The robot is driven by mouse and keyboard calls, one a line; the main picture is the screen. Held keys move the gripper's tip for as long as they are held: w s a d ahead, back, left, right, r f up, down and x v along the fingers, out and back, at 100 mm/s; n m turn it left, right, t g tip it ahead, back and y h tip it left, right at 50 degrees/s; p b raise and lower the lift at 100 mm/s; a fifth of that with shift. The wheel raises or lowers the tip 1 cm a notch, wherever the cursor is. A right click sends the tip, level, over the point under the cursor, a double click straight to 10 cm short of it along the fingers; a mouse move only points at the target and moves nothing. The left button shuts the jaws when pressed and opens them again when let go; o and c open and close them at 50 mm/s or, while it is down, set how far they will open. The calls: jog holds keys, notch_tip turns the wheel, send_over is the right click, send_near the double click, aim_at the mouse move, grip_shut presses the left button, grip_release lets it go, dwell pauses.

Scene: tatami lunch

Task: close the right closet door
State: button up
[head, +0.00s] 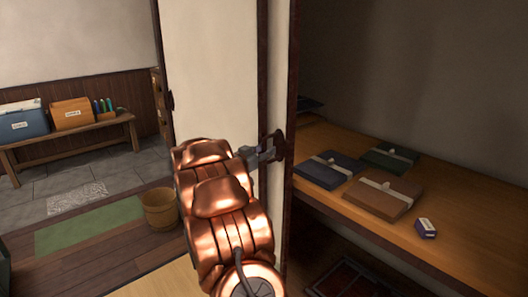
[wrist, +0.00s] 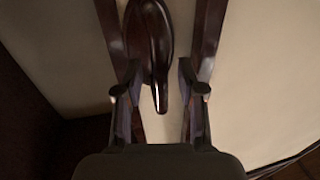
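The closet door is a cream panel with dark wooden frame strips (head: 292,70). It stands left of an open closet bay in the head view. A dark handle (head: 281,146) sits near the door's right edge. The handle also shows in the wrist view (wrist: 149,38), with a rounded top and a narrow tip pointing down. My gripper (head: 266,153) is at the handle. In the wrist view its two fingers (wrist: 159,95) are apart, one on each side of the handle's tip, with visible gaps. The contact is partly hidden in the head view.
A second cream panel (head: 208,70) adjoins on the left. A wooden bucket (head: 160,210) stands on the floor left of my arm; a bench (head: 75,135) is farther back.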

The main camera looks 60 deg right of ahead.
grip_shut()
dwell(0.3)
dwell(0.4)
